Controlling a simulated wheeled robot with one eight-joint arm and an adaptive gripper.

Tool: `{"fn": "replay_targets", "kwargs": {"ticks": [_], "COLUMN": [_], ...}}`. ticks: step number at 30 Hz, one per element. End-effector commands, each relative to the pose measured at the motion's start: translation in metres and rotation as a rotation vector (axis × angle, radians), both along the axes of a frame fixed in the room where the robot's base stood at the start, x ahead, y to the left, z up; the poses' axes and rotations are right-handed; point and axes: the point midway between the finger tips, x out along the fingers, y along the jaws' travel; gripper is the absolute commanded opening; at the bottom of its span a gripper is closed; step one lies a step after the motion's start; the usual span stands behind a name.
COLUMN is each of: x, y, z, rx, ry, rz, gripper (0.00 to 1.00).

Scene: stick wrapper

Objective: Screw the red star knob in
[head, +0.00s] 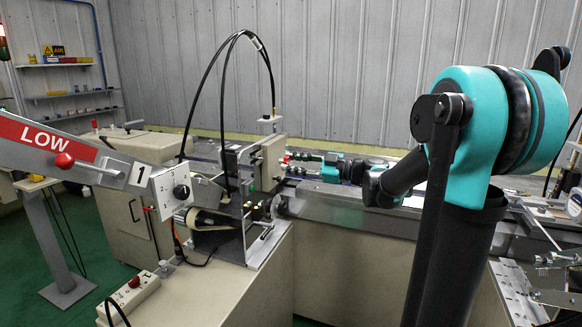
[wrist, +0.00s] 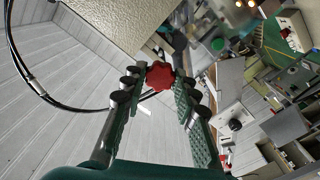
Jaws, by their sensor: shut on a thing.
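The red star knob (wrist: 160,75) shows in the wrist view, between the tips of my gripper's two green fingers, against the pale speckled panel of the machine. My gripper (wrist: 157,82) is shut on the knob. In the head view my gripper (head: 296,158) is small, at the right side of the wrapper machine's head (head: 262,165), with the arm reaching in from the right. A small patch of red between the fingers there seems to be the knob (head: 286,158). The knob's stem and its hole are hidden, so how deep it sits cannot be told.
A grey bar marked LOW (head: 70,148) with another red knob (head: 65,161) crosses the left foreground. A black hose (head: 225,85) arches above the machine. A long conveyor bed (head: 345,208) runs to the right under my arm. A box with a red button (head: 131,292) is at the lower left.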

Motion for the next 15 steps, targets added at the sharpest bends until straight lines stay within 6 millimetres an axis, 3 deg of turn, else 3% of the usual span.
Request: {"fn": "replay_targets", "kwargs": {"ticks": [5, 15], "x": [0.0, 0.008], "y": [-0.001, 0.022], "z": [0.0, 0.0], "rx": [-0.002, -0.002], "ry": [0.001, 0.001], "rz": [-0.001, 0.001], "gripper": [0.02, 0.02]}}
